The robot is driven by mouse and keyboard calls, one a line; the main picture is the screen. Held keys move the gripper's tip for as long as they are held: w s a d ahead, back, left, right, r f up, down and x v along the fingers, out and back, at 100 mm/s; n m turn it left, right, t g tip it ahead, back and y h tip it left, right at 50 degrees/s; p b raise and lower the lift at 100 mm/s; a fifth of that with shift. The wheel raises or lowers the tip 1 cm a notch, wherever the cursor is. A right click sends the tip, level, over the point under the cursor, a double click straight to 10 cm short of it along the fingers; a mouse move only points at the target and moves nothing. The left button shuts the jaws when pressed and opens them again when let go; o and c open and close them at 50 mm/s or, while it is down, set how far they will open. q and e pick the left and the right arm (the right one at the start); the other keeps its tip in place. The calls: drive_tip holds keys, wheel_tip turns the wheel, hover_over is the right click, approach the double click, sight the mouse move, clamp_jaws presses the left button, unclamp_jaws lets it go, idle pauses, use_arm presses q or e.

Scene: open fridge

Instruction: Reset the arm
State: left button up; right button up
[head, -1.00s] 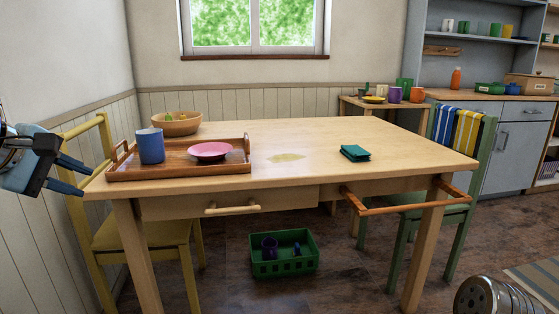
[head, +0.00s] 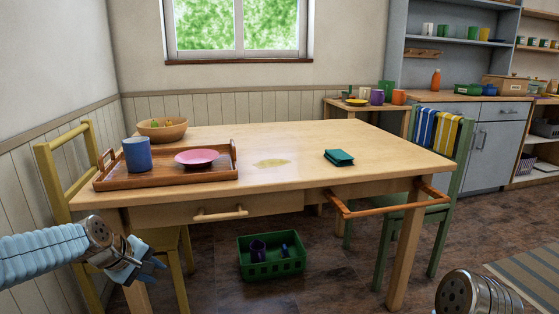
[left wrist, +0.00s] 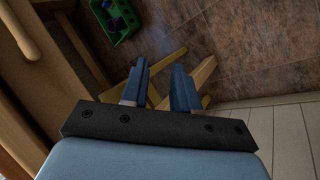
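My left gripper (head: 162,266) is at the lower left in the head view, below and in front of the table's near left corner. In the left wrist view the two blue fingers (left wrist: 159,66) stand apart with nothing between them, so it is open and empty. A part of my right arm shows at the bottom right of the head view, but its gripper is out of the picture.
The wooden table (head: 300,150) bears a tray (head: 110,180) with a blue mug (head: 137,154) and a pink plate (head: 197,157), a bowl (head: 162,131) and a green cloth (head: 338,157). A yellow chair (head: 45,165) stands close beside my left arm. A green crate (head: 270,267) is on the floor.

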use_arm(q)
drive_tip(key=s+d+f+m+g+p, duration=0.1)
drive_tip(key=d+f, duration=0.2)
drive_tip(key=f, duration=0.4)
drive_tip(key=s+d+f+m+g, duration=0.1)
drive_tip(key=d+f+m, duration=0.1)
drive_tip(key=d+f, duration=0.35)
drive_tip(key=s+d+f+m+g+p, duration=0.1)
drive_tip(key=s+d+f+m, duration=0.1)
drive_tip(key=s+f, duration=0.4)
drive_tip(key=s+d+f+m+g+p, duration=0.1)
drive_tip(key=s+d+f+m, duration=0.1)
drive_tip(key=s+d+f, duration=0.3)
drive_tip(key=s+d+f+m+g+h+p, duration=0.1)
drive_tip(key=s+d+f+m, duration=0.1)
drive_tip(key=s+f, duration=0.7)
drive_tip(key=s+d, duration=0.1)
drive_tip(key=s, duration=0.2)
drive_tip(key=shift+d, duration=0.35)
